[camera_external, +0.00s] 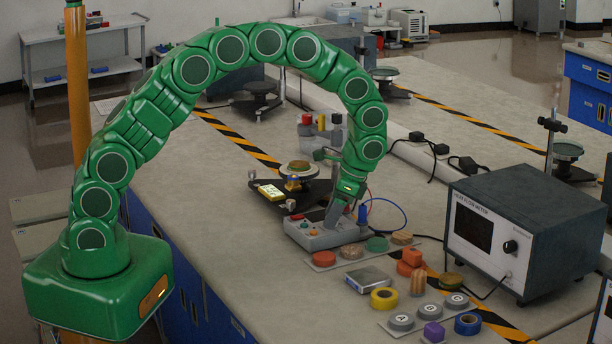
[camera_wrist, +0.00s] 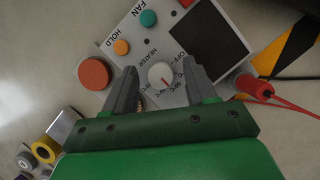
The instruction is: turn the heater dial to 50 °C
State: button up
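The heater dial (camera_wrist: 161,76) is a small round white knob with a red pointer line, on a light grey control box (camera_wrist: 146,50). Its pointer aims down and slightly right in the wrist view. The scale marks around it are small and partly hidden by my fingers. My gripper (camera_wrist: 163,80) is open, one grey finger on each side of the dial, with gaps visible between fingers and knob. In the external view the gripper (camera_external: 348,197) points down over the control box (camera_external: 322,238), and the dial is not clearly visible there.
A heat flow meter (camera_external: 520,235) stands right; sample discs and blocks lie in front.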

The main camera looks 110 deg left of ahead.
jog(key=shift+w+r, duration=0.1)
jog(key=v, duration=0.7)
jog(key=shift+r, duration=0.3)
dwell(0.4)
jog(key=s+d+r+m+t, duration=0.15)
jog(key=d+r, duration=0.25)
jog(key=d, duration=0.4)
jog(key=s+d+r, duration=0.3)
jog(key=d+r, duration=0.2)
jog(key=d, duration=0.4)
jog(key=s+d+r, duration=0.2)
jog(key=d+r, duration=0.2)
jog(key=d, duration=0.4)
jog(key=s+d, duration=0.7)
jog(key=s, duration=0.4)
jog(key=s+d+r+t, duration=0.1)
jog(key=s+d, duration=0.7)
jog(key=s, duration=0.3)
jog(key=shift+s+m+y, duration=0.35)
jog(key=shift+y, duration=0.05)
